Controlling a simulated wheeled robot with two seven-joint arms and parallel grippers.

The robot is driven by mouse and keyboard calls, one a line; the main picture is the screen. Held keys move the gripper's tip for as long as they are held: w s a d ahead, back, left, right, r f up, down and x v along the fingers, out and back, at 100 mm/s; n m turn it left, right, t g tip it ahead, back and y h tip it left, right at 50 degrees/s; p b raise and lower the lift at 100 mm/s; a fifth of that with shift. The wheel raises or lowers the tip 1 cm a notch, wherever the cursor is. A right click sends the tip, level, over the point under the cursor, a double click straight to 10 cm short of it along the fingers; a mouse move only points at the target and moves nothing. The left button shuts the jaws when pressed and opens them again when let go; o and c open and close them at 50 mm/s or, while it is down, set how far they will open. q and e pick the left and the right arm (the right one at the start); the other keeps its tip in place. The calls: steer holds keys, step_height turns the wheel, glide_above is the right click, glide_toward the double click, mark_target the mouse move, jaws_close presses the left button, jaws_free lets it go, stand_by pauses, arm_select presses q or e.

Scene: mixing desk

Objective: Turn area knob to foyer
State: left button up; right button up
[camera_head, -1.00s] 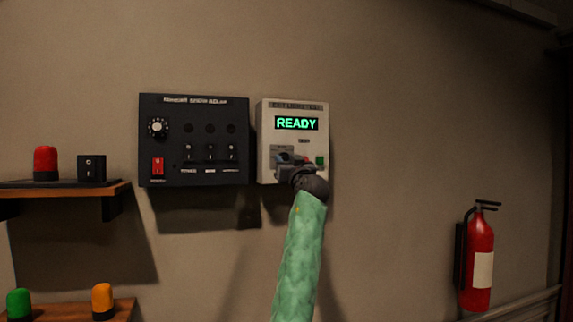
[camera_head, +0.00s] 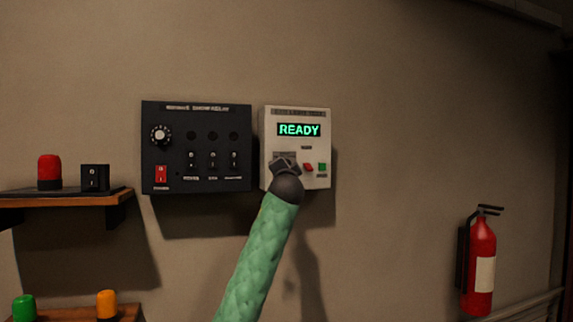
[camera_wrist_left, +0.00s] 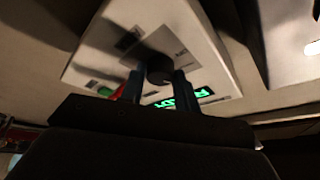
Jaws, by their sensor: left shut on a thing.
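The white wall panel (camera_head: 268,148) has a lit green READY display (camera_head: 299,130). Its black round knob (camera_wrist_left: 160,68) shows in the left wrist view between the two blue fingers of my left gripper (camera_wrist_left: 157,85). The fingers are shut on the knob, one on each side. In the head view my left gripper (camera_head: 284,165) is at the lower left of the panel and hides the knob. The knob's pointer and position labels are not readable. My right gripper is not in view.
Red (camera_head: 308,167) and green (camera_head: 322,167) buttons sit just right of my left gripper. A black relay panel (camera_head: 178,117) with a dial and switches hangs to the left. Shelves with lamps stand further left; a fire extinguisher (camera_head: 481,265) hangs at the right.

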arm_select(q)
steer(key=shift+a+r+m+g+h+p, duration=0.1)
steer(key=shift+m+g+h+p, duration=0.45)
steer(key=shift+m, duration=0.9)
steer(key=shift+r+m+g+h+p, duration=0.1)
steer(key=shift+m+g+h+p, duration=0.4)
steer(key=shift+m, duration=0.95)
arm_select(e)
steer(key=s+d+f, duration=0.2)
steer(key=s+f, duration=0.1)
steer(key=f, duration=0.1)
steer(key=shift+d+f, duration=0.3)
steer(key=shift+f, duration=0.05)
arm_select(q)
steer(key=shift+t, duration=0.25)
steer(key=o, duration=1)
steer(key=shift+c, duration=0.2)
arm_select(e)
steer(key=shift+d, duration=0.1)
arm_select(q)
steer(key=shift+s, duration=0.1)
